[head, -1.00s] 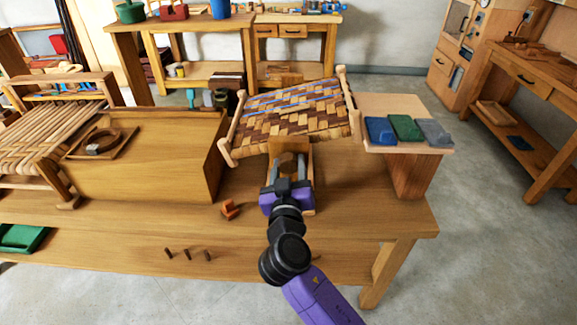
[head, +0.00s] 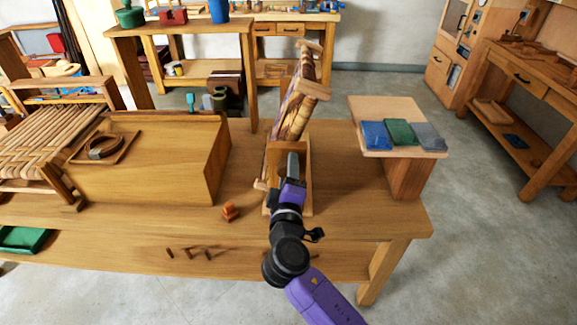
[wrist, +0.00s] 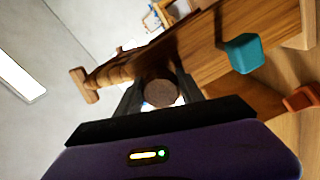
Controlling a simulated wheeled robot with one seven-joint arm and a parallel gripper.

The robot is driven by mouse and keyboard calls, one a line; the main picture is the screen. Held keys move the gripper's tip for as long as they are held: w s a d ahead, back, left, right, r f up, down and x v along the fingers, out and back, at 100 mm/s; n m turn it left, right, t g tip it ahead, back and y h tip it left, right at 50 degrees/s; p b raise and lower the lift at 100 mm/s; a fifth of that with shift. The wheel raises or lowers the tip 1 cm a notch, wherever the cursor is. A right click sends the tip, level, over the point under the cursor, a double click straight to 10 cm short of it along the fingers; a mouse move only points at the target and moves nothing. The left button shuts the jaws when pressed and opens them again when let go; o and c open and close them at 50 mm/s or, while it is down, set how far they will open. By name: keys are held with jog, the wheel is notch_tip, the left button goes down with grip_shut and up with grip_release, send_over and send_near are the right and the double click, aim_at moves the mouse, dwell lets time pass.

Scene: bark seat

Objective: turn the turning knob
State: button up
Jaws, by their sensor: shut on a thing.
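The turning knob is a brown round disc (wrist: 161,93) in the wrist view, between the two dark fingers of my gripper (wrist: 160,88). My gripper is shut on it. In the head view my gripper (head: 292,165) is at the near side of a wooden stand (head: 306,190), and it hides the knob. A woven bark seat panel (head: 297,105) with wooden end rails is mounted on the stand. The panel is tilted steeply, nearly edge-on to the head camera.
A small orange block (head: 229,211) lies left of the stand. A large wooden box (head: 160,160) stands further left. At right a raised board (head: 385,108) carries blue, green and grey pads. Short pegs stick out along the bench front. Bare bench top (head: 350,205) lies right of the stand.

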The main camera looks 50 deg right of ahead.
jog(key=n+p, duration=0.1)
jog(key=n, duration=0.1)
jog(key=n+p, duration=0.1)
jog(key=n, duration=0.1)
jog(key=n+p, duration=0.1)
jog(key=shift+a+r+n, duration=0.1)
jog(key=shift+r+n, duration=0.15)
jog(key=shift+n, duration=0.15)
jog(key=n+p, duration=0.4)
jog(key=n, duration=0.1)
jog(key=shift+r, duration=0.1)
jog(key=n+p, duration=0.2)
jog(key=n, duration=0.1)
jog(key=n+p, duration=0.2)
jog(key=n, duration=0.1)
jog(key=shift+w+a+r+n+p, duration=0.1)
jog(key=shift+w+n+p, duration=0.05)
jog(key=shift+n+p, duration=0.2)
jog(key=shift+f+n+p, duration=0.2)
jog(key=shift+n+p, duration=0.5)
jog(key=shift+n, duration=1.55)
jog(key=o, duration=1.4)
jog(key=shift+c, duration=0.2)
